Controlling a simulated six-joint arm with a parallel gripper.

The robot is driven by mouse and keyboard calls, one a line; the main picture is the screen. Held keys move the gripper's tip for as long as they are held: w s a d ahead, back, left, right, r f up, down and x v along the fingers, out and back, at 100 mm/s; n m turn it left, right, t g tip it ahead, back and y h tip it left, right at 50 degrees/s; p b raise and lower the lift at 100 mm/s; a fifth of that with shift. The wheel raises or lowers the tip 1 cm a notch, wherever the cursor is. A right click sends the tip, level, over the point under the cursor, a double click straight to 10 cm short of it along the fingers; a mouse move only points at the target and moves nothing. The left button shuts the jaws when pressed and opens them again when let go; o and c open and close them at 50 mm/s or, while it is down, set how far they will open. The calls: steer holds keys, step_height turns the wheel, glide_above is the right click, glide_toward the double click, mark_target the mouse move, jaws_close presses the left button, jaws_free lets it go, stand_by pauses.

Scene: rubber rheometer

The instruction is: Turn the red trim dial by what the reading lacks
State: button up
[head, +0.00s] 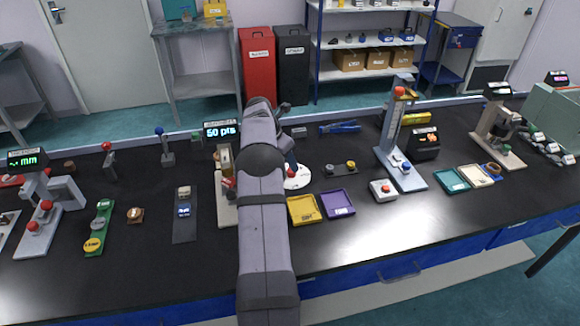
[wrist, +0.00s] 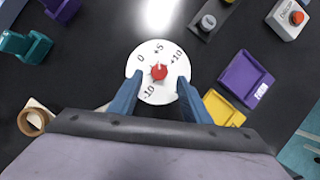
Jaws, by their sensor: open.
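A yellow tray (head: 303,209) and a purple tray (head: 338,203) lie close to the dial's front right. A dark block with knobs (head: 341,169) and a red-button box (head: 383,190) stand farther right. The black bench is bare in front.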

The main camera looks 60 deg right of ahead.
mark_target(290, 171)
steer(key=shift+p+x, duration=0.6)
steer(key=shift+x, duration=1.65)
steer(key=shift+w+d, duration=0.1)
steer(key=c, duration=1)
